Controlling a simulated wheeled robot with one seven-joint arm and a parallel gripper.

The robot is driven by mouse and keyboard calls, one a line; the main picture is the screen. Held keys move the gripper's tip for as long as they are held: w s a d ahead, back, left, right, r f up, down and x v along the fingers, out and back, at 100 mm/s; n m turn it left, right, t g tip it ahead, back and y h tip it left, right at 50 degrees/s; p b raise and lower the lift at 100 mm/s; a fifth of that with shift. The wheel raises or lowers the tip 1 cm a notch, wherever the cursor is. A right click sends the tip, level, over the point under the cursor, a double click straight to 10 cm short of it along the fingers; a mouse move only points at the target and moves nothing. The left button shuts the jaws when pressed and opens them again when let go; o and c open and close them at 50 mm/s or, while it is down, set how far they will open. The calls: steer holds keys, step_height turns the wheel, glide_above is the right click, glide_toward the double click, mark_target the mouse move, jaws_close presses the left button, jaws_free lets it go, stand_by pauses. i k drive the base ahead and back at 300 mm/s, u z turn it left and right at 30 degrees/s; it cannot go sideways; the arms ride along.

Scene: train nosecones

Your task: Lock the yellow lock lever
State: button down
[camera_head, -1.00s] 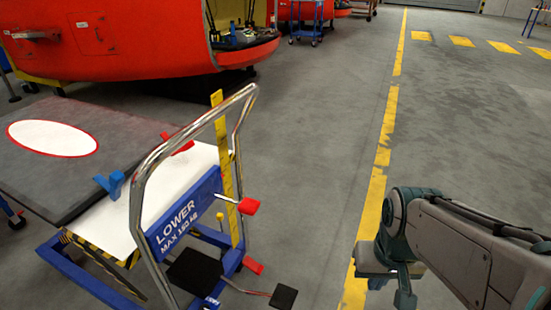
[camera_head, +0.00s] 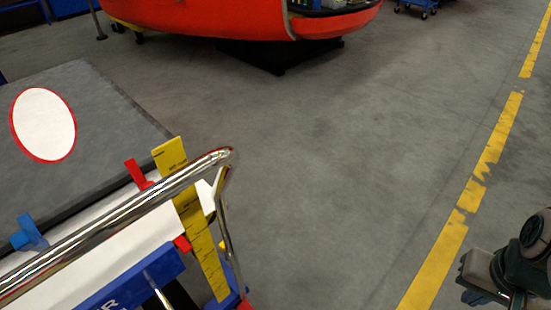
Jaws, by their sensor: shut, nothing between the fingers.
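A lift cart stands at lower left. Its tall yellow strip with dark marks (camera_head: 190,215) rises beside the chrome handle (camera_head: 110,225). A small yellow bit (camera_head: 222,244) shows by the strip's right edge; I cannot tell whether it is the lock lever's knob. The rest of the lever is hidden or outside the view. My gripper (camera_head: 480,292) is at the lower right edge, over the floor, partly cut off. It is shut and empty, well to the right of the cart and touching nothing.
A red clamp (camera_head: 139,174) and a blue clamp (camera_head: 28,234) sit at the edge of a dark panel (camera_head: 95,115) on the cart. A red nosecone (camera_head: 220,18) stands behind. Grey floor with a yellow line (camera_head: 436,265) lies clear between cart and arm.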

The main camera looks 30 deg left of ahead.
mark_target(222, 246)
steer(key=u, duration=0.8)
steer(key=i, duration=1.15)
steer(key=u, duration=0.9)
